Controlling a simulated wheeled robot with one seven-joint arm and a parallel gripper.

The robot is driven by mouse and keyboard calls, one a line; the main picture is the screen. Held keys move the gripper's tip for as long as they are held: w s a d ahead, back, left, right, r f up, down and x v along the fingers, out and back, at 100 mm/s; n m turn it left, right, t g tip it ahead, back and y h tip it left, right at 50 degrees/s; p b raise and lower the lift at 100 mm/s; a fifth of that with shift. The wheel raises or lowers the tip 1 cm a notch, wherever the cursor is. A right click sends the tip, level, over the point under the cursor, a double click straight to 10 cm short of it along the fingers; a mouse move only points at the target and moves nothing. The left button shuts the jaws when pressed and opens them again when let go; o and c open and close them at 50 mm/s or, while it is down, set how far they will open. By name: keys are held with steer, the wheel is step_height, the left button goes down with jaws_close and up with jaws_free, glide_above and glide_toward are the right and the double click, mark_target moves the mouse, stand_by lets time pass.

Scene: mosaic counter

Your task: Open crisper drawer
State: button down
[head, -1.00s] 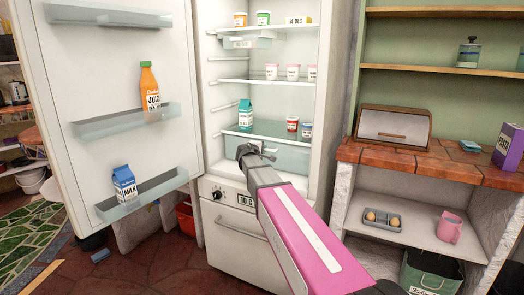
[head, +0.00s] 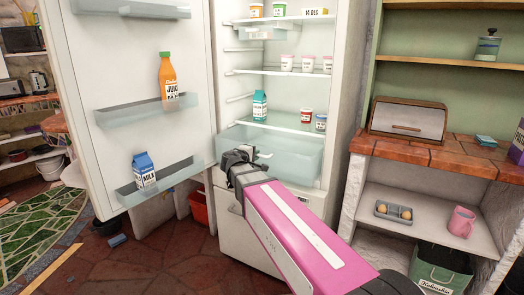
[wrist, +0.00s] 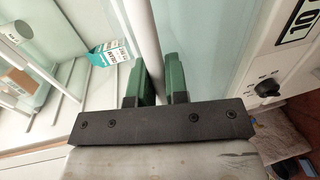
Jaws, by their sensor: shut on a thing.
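The crisper drawer (head: 295,160) is a clear, bluish box at the bottom of the fridge compartment. It sticks out past the fridge body, partly open. My gripper (head: 245,153) is at the left part of its front. In the wrist view, the green fingers of my gripper (wrist: 161,86) are shut on a pale bar (wrist: 142,35), which looks like the drawer handle. The drawer's teal panel (wrist: 205,40) lies to the right of the bar there. My arm hides part of the area below the drawer.
The fridge door (head: 140,80) stands wide open at left, with a juice bottle (head: 166,78) and milk carton (head: 144,170) in its bins. A teal carton (head: 260,106) and cups stand on the shelf above the drawer. A brick-topped counter (head: 430,155) is at right.

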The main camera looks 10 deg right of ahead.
steer(key=shift+f+v, duration=0.15)
steer(key=shift+v, duration=0.6)
steer(key=shift+f+v, duration=0.15)
steer(key=shift+v, duration=0.55)
steer(key=c, duration=1.1)
jaws_free()
steer(key=shift+c, duration=0.2)
steer(key=v, duration=1.1)
steer(key=shift+w+d+f, duration=0.1)
